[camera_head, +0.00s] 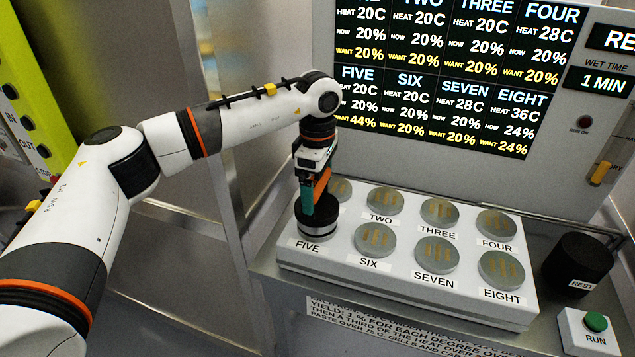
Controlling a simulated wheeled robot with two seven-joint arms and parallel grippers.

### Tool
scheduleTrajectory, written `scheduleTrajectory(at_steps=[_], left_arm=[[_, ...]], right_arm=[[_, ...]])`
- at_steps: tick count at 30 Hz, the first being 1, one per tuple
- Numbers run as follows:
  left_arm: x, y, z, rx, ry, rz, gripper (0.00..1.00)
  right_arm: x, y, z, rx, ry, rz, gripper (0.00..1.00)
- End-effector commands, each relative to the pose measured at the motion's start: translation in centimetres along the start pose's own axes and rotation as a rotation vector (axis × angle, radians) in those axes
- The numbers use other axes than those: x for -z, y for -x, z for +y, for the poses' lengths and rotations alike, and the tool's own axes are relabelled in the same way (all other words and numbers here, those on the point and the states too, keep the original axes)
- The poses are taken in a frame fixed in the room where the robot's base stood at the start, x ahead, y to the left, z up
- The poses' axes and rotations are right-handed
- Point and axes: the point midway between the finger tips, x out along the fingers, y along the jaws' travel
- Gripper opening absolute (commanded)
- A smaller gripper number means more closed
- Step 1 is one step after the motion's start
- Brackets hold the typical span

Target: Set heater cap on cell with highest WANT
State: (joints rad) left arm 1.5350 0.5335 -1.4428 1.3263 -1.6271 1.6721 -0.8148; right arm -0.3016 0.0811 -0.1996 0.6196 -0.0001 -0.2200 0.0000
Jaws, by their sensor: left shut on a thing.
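My left gripper (317,192) is shut on the heater cap (317,224), a dark, short cylinder with a silver band. The cap is over cell FIVE, at the near left corner of the white cell block (410,293), and hides that cell. I cannot tell whether it touches the cell. The display (455,75) gives FIVE a WANT of 44%, EIGHT 24%, and the other readable cells 20%. Cell SIX (375,239), cell SEVEN (437,255) and cell EIGHT (501,268) are uncovered. My right gripper is not in view.
A black round stand marked REST (577,262) is right of the block. A white box with a green RUN button (596,321) is at the lower right. A metal frame post (225,150) stands behind my left arm. A printed label strip runs along the front edge.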

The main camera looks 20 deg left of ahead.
Motion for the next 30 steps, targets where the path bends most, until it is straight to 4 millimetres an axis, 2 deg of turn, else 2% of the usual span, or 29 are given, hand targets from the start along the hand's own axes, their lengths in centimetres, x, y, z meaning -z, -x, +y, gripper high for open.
scheduleTrajectory(at_steps=[12, 13, 14, 23, 24, 30], left_arm=[[0.1, -0.8, 0.0, 0.004, -0.001, 0.002, 0.23], [0.0, -0.8, 0.0, 0.002, -0.001, 0.001, 0.97], [0.0, -0.8, 0.0, 0.002, -0.001, 0.001, 1.00], [0.0, -0.2, 0.0, 0.002, -0.001, 0.001, 1.00], [0.1, 0.0, -0.1, 0.004, -0.001, 0.001, 1.00], [0.1, 3.6, -0.1, 0.007, -0.003, 0.001, 1.00]], right_arm=[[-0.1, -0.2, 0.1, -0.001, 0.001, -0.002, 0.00], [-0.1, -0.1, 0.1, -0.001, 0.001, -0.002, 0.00], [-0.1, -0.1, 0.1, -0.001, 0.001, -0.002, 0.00], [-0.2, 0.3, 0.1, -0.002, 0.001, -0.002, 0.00], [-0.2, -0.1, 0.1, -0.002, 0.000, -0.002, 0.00], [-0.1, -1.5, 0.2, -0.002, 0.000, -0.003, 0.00]])
